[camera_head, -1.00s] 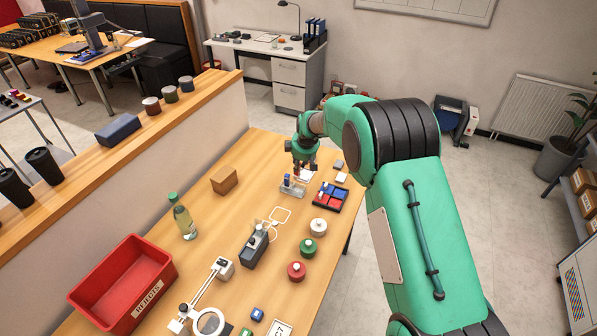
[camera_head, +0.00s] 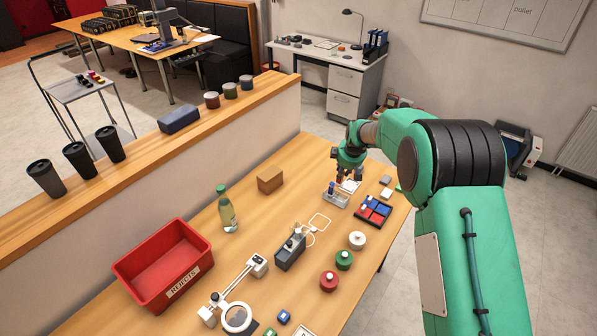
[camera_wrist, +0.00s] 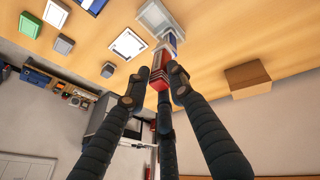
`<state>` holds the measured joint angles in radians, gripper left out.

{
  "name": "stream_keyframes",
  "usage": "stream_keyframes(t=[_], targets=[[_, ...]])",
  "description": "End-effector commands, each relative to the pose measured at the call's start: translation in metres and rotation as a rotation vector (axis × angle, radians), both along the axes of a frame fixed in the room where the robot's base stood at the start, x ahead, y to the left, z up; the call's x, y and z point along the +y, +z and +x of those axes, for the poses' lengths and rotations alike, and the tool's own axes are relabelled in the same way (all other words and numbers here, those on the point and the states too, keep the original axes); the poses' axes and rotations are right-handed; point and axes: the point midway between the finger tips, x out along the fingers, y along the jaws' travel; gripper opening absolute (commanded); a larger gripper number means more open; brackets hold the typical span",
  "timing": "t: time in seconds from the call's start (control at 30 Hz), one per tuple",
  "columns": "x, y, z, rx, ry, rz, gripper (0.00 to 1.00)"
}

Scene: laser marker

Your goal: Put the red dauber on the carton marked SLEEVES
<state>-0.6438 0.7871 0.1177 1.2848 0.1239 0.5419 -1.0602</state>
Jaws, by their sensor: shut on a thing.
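My gripper (camera_head: 348,176) is over the far end of the wooden table, fingers pointing down. In the wrist view its dark fingers (camera_wrist: 162,84) are closed around a red dauber (camera_wrist: 160,77), whose far part is partly hidden. Just beyond it stands a clear holder (camera_head: 336,199) with a blue-topped dauber (camera_head: 331,187); I cannot tell whether the red one is clear of the holder. A plain brown carton (camera_head: 270,179) sits to the left on the table, also in the wrist view (camera_wrist: 248,79). No SLEEVES lettering is readable on it.
A tray of red and blue blocks (camera_head: 373,211) is right of the holder. A bottle (camera_head: 227,211), a red bin (camera_head: 163,265), a dark grey device (camera_head: 290,252) and several round pots stand nearer. A raised wooden ledge (camera_head: 150,158) borders the left. Bare tabletop lies around the carton.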

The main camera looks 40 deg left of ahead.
Motion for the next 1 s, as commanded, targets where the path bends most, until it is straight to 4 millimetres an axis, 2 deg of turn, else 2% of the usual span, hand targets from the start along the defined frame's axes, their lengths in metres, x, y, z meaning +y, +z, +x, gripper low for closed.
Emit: stream_keyframes(t=[0.17,0.27,0.6,0.8,1.0], targets=[[0.030,0.007,-0.028,-0.004,0.067,-0.011,0.06],[0.052,0.011,-0.051,-0.007,0.122,-0.021,0.06],[0.134,0.025,-0.151,-0.023,0.344,-0.059,0.06],[0.163,0.030,-0.196,-0.031,0.440,-0.075,0.06],[0.175,0.032,-0.216,-0.034,0.483,-0.082,0.06]])
